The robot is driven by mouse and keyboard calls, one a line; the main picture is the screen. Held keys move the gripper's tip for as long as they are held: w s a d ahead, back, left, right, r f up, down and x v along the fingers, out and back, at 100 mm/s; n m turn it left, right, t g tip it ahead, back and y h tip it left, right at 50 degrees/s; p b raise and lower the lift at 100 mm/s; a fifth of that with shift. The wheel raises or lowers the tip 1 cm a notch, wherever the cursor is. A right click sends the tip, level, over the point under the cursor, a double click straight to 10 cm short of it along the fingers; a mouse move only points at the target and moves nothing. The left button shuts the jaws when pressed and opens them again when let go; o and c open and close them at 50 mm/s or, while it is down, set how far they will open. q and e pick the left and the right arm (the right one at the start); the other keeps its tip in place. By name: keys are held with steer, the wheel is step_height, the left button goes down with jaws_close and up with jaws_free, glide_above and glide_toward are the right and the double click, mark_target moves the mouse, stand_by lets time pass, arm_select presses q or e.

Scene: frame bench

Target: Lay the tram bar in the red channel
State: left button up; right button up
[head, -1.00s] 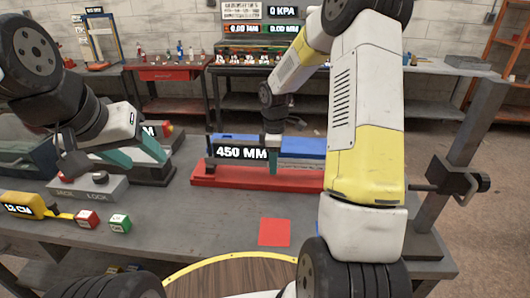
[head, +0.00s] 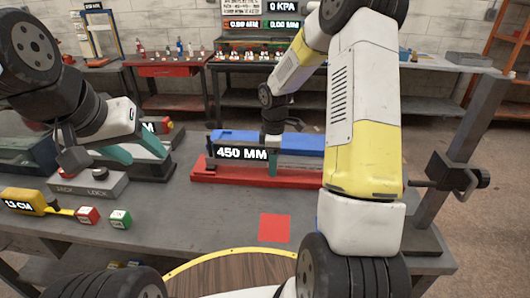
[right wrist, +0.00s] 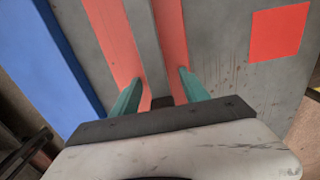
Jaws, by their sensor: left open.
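In the right wrist view a grey strip, seemingly the tram bar (right wrist: 169,35), runs between the channel's red sides (right wrist: 112,35). My right gripper (right wrist: 160,73) straddles it. Its teal fingers stand apart, with red showing between strip and fingers. In the head view the right gripper (head: 272,165) is down at the channel, and my right arm hides the channel's right part. My left gripper (head: 132,150) is open and empty above the left side of the bench.
A long blue block (head: 300,143) lies just behind the channel. A red square (head: 274,228) marks clear bench in front. A post (head: 465,140) rises at right.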

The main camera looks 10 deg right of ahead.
step_height(320, 180, up, 8)
steer(key=shift+f, duration=0.1)
stand_by(0.5)
